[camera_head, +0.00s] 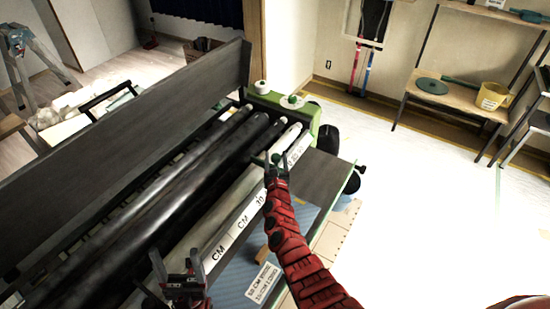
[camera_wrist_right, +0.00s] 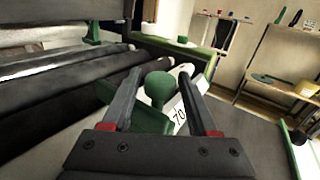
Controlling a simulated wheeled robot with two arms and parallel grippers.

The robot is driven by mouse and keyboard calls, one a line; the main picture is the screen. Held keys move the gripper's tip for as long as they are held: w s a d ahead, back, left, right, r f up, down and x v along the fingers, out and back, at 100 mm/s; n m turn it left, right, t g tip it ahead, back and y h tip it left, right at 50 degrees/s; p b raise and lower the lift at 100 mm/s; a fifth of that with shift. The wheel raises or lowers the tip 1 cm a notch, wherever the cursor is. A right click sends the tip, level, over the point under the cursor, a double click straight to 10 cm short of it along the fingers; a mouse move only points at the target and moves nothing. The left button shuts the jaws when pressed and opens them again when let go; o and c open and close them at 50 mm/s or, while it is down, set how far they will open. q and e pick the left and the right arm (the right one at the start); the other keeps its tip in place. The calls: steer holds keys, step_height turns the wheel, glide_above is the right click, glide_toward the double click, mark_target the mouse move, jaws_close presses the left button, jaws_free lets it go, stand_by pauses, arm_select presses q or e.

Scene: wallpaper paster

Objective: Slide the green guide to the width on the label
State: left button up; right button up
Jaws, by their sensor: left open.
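The green guide with its round knob (camera_wrist_right: 158,88) stands between the fingers of my right gripper (camera_wrist_right: 160,85) in the wrist view. The fingers are apart, with gaps beside the knob. In the head view the right gripper (camera_head: 273,160) is at the far part of the machine's front rail and mostly hides the guide. A white scale strip (camera_head: 221,246) with CM marks runs along the rail; 70 (camera_wrist_right: 179,116) shows beside the guide. A white label (camera_head: 263,283) lies on the blue surface; its small print is hard to read. My left gripper (camera_head: 178,264) is open and empty near the rail's near end.
Dark rollers (camera_head: 190,178) run alongside the rail, behind which a long grey board (camera_head: 120,125) rises. A green end housing (camera_head: 285,103) closes the machine's far end. The floor between is clear.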

steer(key=shift+o, duration=0.7)
steer(key=shift+s, duration=0.1)
steer(key=shift+s+r+p, duration=0.1)
steer(key=shift+s+p, duration=0.2)
steer(key=shift+p, duration=0.05)
steer(key=s+p, duration=0.3)
steer(key=s, duration=1.3)
steer(key=shift+s+a, duration=0.3)
